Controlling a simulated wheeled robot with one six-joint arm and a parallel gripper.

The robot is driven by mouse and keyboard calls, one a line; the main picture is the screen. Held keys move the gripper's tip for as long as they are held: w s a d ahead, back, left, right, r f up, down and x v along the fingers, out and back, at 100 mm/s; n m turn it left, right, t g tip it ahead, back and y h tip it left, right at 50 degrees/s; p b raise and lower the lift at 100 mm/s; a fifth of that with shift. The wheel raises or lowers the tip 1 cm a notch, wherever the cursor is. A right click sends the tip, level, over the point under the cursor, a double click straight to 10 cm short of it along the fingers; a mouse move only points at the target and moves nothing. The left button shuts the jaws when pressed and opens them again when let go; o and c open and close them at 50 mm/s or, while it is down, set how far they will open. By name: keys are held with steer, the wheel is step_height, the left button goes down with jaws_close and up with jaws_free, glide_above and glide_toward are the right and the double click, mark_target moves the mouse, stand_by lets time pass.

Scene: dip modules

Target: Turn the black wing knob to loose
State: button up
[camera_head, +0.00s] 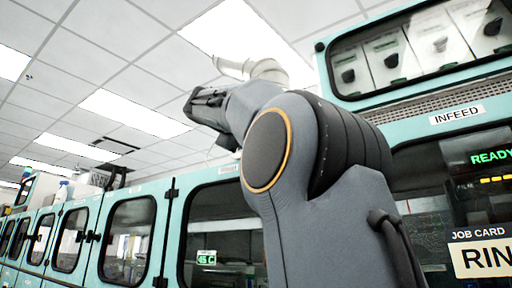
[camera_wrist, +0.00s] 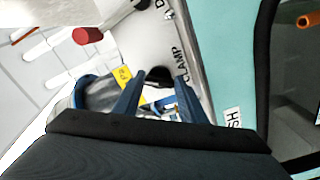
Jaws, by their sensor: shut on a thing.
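The black wing knob (camera_wrist: 158,74) shows in the wrist view on a pale panel (camera_wrist: 190,40), beside the printed word CLAMP. My gripper (camera_wrist: 161,79) reaches up from the bottom of that view, and its two blue-grey fingers stand on either side of the knob, shut on it. The fingers cover part of the knob, so the angle of its wings cannot be told. In the head view my arm rises in front of the teal machines, and the knob is not visible there.
In the wrist view a red cylindrical part (camera_wrist: 88,35) and a yellow tag (camera_wrist: 123,75) are near the fingers. A teal frame (camera_wrist: 235,60) and an orange part (camera_wrist: 308,19) lie to the right. Teal cabinets (camera_head: 175,215) line the head view.

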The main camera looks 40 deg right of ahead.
stand_by(0.4)
steer(key=o, duration=1.1)
steer(key=v, duration=0.8)
steer(key=shift+d+b, duration=0.1)
steer(key=shift+b, duration=0.25)
